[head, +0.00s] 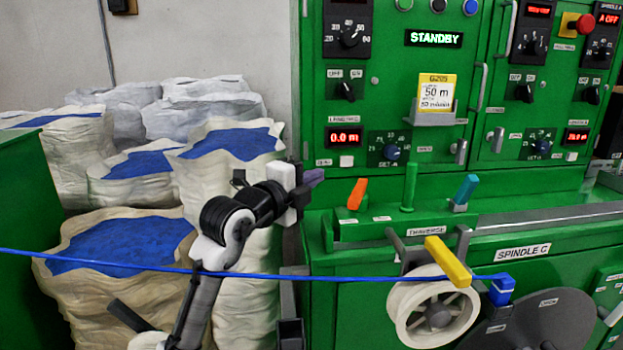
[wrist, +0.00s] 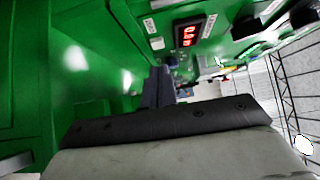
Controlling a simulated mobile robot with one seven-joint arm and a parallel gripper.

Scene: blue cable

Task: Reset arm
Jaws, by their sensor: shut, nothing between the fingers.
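My gripper (head: 314,176) is at the end of my arm, left of the green machine's front, at about the height of the orange lever (head: 357,194). Its dark fingers point right, and they are shut with nothing between them. In the wrist view the closed fingers (wrist: 157,88) show at the middle, with green panels behind and a red display (wrist: 189,35) above right. The blue cable (head: 340,277) runs across the head view from the left edge to a blue block (head: 502,290) by the white spool (head: 410,300). My gripper is above the cable and apart from it.
The green machine (head: 400,240) fills the right side, with a teal lever (head: 466,189), a green lever (head: 409,187) and a yellow bar (head: 447,262). Its screen reads STANDBY (head: 433,39). Sacks of blue material (head: 115,240) stand behind my arm. A grey wall is at the back.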

